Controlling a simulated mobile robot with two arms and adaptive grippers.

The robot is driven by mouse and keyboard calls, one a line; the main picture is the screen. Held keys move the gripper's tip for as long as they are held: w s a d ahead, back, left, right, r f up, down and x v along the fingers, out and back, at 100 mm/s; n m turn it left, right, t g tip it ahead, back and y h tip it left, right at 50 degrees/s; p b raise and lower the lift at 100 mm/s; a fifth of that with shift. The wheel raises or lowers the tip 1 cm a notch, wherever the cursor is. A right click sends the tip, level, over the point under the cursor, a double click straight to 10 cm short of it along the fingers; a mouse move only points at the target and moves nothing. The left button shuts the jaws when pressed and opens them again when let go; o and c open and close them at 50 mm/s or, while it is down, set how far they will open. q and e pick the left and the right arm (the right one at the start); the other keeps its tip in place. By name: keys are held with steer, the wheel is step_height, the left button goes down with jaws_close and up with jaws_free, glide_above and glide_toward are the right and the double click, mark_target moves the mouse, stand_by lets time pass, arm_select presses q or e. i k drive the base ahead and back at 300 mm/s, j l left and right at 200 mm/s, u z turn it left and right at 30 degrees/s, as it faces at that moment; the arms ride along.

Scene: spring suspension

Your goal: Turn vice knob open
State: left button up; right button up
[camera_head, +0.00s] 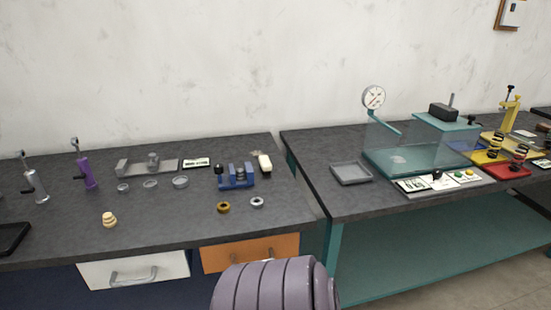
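A small blue vice (236,178) stands on the left dark-topped bench, near its right end. A dark round knob (219,169) shows at the left side of the vice. The gap between the jaws is too small to tell, and I see nothing clearly held in it. Neither of my grippers is in view, so nothing of mine touches the vice or its knob.
A brass ring (223,207) and a silver ring (257,202) lie in front of the vice. A pale bottle-like item (265,162) is behind it at right. A gap separates this bench from the right bench (330,195), which holds a grey tray (351,173) and a dial gauge (373,97).

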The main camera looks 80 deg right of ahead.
mark_target(218, 168)
steer(key=l+z, duration=0.1)
steer(key=z, duration=2.3)
